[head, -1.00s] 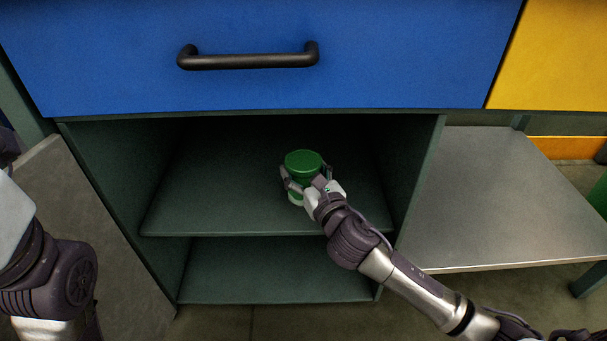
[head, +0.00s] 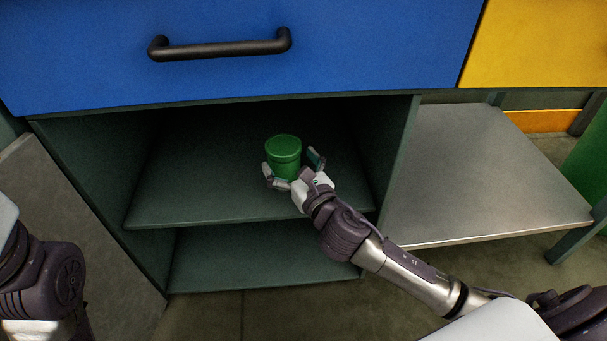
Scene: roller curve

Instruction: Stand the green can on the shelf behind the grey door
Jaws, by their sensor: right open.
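The green can (head: 283,155) stands upright on the upper shelf (head: 170,205) inside the open cabinet. My right gripper (head: 294,172) is open, its fingers apart on either side of the can's lower part; I cannot tell whether either finger touches it. The grey door (head: 75,230) stands swung open at the left of the cabinet. My left arm shows at the left edge, and its gripper is out of the picture.
A blue drawer (head: 240,75) with a black handle (head: 220,46) is above the opening. A lower shelf (head: 260,262) lies below and looks empty. A bare grey metal shelf (head: 470,180) is at the right, under a yellow front (head: 540,45).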

